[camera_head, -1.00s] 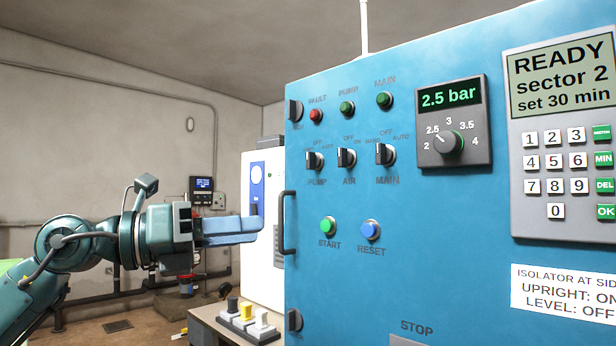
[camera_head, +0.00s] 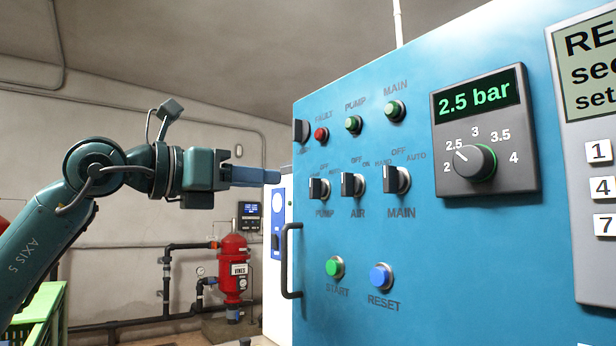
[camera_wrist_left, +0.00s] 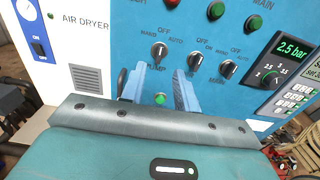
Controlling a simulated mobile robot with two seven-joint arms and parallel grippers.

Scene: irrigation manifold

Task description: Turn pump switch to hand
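The blue control cabinet (camera_head: 440,250) fills the right of the head view. Its pump switch (camera_head: 318,188), a black knob with a pale face, is leftmost in a row of three. Its handle looks roughly upright, towards OFF, though the exact setting is hard to read. In the left wrist view the pump switch (camera_wrist_left: 159,51) lies ahead of the fingers, slightly above their tips. My left gripper (camera_head: 272,177) is left of the switch at about its height, apart from it. Its two fingers (camera_wrist_left: 160,82) are spread with nothing between them. My right gripper is not in view.
The air switch (camera_head: 352,186) and main switch (camera_head: 396,181) sit right of the pump switch. A black door handle (camera_head: 290,260) projects below left. Green start (camera_head: 335,267) and blue reset (camera_head: 381,276) buttons are below. A red vessel (camera_head: 232,265) stands behind.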

